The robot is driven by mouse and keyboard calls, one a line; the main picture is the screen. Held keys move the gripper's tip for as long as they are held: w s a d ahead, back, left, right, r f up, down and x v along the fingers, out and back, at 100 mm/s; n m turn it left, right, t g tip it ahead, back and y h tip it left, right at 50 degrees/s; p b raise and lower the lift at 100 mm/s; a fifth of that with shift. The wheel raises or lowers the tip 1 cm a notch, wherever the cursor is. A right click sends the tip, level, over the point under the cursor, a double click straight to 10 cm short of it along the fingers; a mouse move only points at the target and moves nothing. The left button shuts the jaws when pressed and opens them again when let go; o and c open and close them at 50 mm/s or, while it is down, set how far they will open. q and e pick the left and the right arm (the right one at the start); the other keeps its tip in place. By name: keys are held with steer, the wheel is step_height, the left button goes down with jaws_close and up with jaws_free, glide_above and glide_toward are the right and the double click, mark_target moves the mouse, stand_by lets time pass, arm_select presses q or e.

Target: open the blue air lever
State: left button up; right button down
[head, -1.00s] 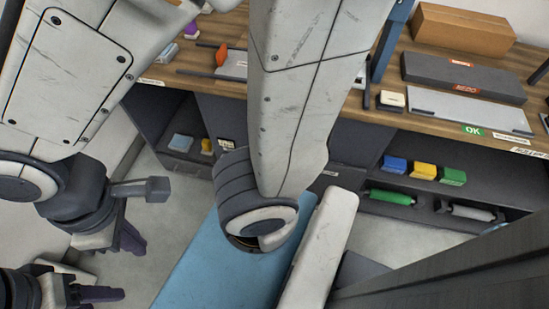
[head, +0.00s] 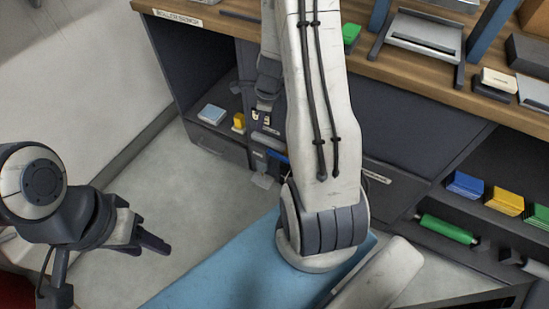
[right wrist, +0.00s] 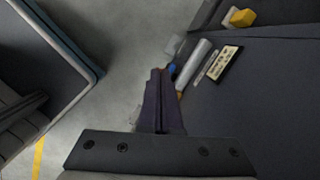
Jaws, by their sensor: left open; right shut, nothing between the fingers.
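A small blue piece, which looks like the air lever (right wrist: 172,69), shows right by the tips of my right gripper (right wrist: 160,74) in the right wrist view. It sits at the end of a pale grey cylinder (right wrist: 195,62) by the dark cabinet front. My right gripper's fingers are together with nothing between them; I cannot tell whether they touch the lever. In the head view a blue part (head: 280,157) shows low on the cabinet front, partly hidden by my right arm. My left gripper (head: 152,241) is open and empty over the floor at the left.
A wooden workbench (head: 400,82) runs along the back above dark cabinets. A yellow item (head: 239,122) and a pale blue box (head: 212,114) sit in the open bay. Blue, yellow and green boxes stand on the right shelf (head: 500,240). The left floor is clear.

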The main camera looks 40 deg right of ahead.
mark_target(275, 152)
steer(key=d+f+m+b, duration=0.1)
steer(key=d+f+b, duration=0.1)
steer(key=f, duration=0.3)
steer(key=d+f+m+b, duration=0.2)
steer(key=f, duration=0.3)
steer(key=s+d+f+m+b, duration=0.1)
steer(key=d+f+b, duration=0.1)
steer(key=f, duration=0.3)
steer(key=shift+f+m, duration=0.1)
steer(key=shift+m, duration=0.3)
steer(key=shift+w+f+b, duration=0.2)
steer(key=shift+f+b, duration=0.3)
steer(key=shift+f, duration=0.15)
arm_select(q)
step_height(275, 152, down, 8)
steer(key=shift+f, duration=0.25)
